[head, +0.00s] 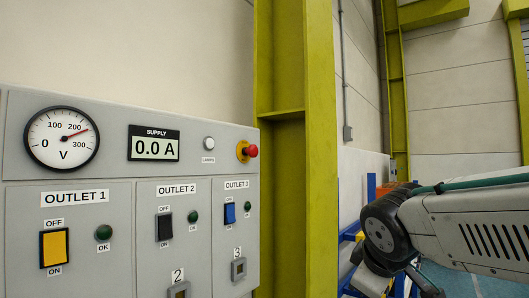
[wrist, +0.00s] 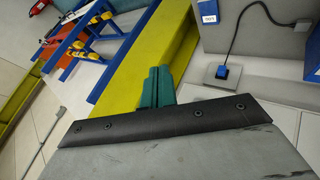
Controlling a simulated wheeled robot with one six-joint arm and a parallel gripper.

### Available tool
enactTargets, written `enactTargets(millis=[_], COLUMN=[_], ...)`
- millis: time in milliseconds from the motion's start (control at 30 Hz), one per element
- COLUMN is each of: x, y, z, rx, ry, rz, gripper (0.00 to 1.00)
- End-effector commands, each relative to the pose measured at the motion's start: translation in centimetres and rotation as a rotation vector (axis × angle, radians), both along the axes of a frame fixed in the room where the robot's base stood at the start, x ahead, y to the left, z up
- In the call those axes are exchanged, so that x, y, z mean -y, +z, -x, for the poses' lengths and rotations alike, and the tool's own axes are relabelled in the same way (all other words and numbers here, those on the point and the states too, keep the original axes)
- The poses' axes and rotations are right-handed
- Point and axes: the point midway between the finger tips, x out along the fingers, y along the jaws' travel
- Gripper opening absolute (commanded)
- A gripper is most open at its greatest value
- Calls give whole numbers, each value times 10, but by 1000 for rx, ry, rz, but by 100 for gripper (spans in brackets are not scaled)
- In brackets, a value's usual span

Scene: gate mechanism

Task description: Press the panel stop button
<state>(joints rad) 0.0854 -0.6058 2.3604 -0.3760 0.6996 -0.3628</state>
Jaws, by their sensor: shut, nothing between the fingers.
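The stop button is a red mushroom head (head: 251,150) on a yellow base, at the right end of the upper strip of the grey control panel (head: 100,95) in the head view. It stands clear, with nothing touching it. My gripper (wrist: 157,80) shows in the wrist view as two teal fingers shut together with nothing between them, in front of a yellow-green beam. In the head view my arm reaches in from the right, well apart from the button; the fingertips do not show there. The button cannot be made out in the wrist view.
A yellow-green column (head: 320,150) stands just right of the panel, between it and my arm. A voltmeter (head: 62,137), a supply display (head: 153,144) reading 0.0 A and outlet switches sit on the panel.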

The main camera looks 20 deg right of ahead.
Motion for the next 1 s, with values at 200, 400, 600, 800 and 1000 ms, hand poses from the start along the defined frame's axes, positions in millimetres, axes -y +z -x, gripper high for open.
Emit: enactTargets(millis=[200, 400, 600, 800, 1000], x=[38, 14, -16, -25, -26], y=[158, 256, 274, 266, 265], z=[-133, -199, -217, -214, -213], rx=[338, 521, 634, 709, 720], ry=[472, 908, 1270, 1440, 1462], rz=[753, 1497, 2041, 2260, 2284], gripper=[0, 0, 0, 0, 0])
